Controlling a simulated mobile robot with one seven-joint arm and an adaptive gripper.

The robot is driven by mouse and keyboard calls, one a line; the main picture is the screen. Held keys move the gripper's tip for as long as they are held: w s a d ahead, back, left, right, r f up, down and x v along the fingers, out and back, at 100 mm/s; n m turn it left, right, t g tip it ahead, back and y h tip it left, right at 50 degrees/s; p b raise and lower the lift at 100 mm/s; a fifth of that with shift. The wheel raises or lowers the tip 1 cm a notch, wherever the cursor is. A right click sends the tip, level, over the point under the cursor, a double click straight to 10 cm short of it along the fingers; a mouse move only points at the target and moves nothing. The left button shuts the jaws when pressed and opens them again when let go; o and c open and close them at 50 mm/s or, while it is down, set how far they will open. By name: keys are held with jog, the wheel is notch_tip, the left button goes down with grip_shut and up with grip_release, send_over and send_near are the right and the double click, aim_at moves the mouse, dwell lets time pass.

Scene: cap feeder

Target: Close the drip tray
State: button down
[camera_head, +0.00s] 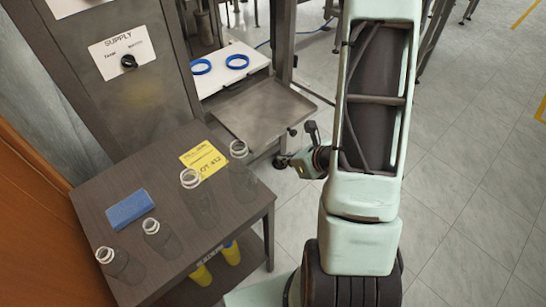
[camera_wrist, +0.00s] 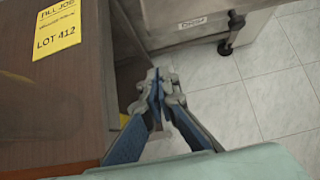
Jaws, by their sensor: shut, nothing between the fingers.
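The drip tray (camera_head: 262,112) is a shallow grey metal tray. It sticks out of the machine below a white shelf. In the wrist view, a grey metal front with a small white label (camera_wrist: 193,23) shows at the top; its text is too small to read surely. My gripper (camera_wrist: 155,78) is shut and empty, its fingertips together. It is apart from the labelled front, nearer the camera, beside the dark table. In the head view my gripper (camera_head: 283,161) is low in front of the tray, right of the table, partly hidden by my arm.
A dark table (camera_head: 150,203) at lower left holds clear bottles, a blue block (camera_head: 130,208) and a yellow card (camera_head: 203,160). Yellow items stand on its lower shelf. Two blue rings (camera_head: 237,62) lie on the white shelf.

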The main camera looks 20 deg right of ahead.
jog(key=shift+w+f+b, duration=0.7)
jog(key=shift+f+b, duration=0.3)
jog(key=shift+b, duration=1.8)
send_near(256, 152)
jog(key=shift+b+x, duration=0.4)
jog(key=shift+x, duration=2.55)
